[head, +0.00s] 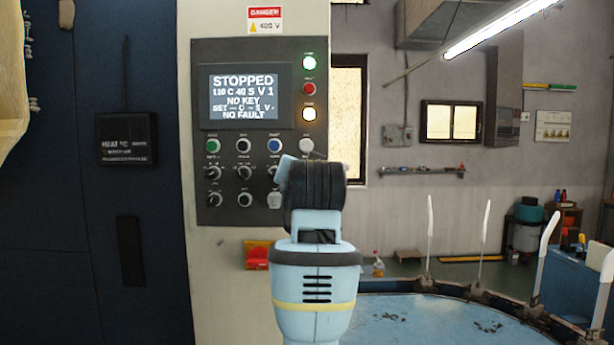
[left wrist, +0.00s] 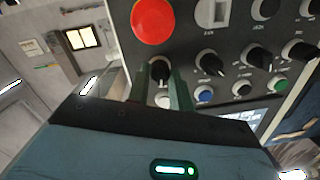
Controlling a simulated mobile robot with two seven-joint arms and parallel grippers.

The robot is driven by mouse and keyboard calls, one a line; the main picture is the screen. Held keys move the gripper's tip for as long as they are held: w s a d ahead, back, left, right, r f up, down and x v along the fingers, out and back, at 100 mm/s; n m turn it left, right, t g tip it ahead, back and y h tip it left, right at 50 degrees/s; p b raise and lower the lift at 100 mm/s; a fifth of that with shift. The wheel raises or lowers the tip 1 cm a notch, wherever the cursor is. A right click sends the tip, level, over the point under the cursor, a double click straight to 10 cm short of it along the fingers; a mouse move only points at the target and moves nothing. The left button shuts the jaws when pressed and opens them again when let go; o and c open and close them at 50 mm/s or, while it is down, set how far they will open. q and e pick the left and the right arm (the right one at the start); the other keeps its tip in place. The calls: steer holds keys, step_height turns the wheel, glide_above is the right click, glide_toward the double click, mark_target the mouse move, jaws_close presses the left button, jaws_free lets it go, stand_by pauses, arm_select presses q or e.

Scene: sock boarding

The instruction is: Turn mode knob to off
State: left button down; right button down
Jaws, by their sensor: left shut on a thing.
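The control panel (head: 230,55) stands straight ahead, and its screen (head: 244,95) reads STOPPED, NO KEY and NO FAULT. My left gripper (left wrist: 161,82) is in front of the panel's right side. Its two fingers are shut on a black knob (left wrist: 159,66) at the end of the upper knob row, beside a large red button (left wrist: 155,20). The knob's label cannot be read and its pointer setting is unclear. In the head view my left wrist hides this knob and the red button. My right gripper is in neither view.
Other black knobs (left wrist: 210,62) sit close beside the held one, with coloured push buttons (left wrist: 204,94) along the row nearer the screen. A round blue table (head: 420,318) with upright white forms (head: 483,236) stands at the lower right. A dark blue cabinet (head: 90,220) fills the left.

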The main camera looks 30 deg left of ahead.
arm_select(q)
steer(key=shift+n, duration=0.5)
steer(key=c, duration=1.3)
jaws_free()
steer(key=shift+o, duration=0.2)
steer(key=v, duration=0.7)
steer(key=shift+s+d, duration=0.25)
steer(key=shift+s, duration=0.1)
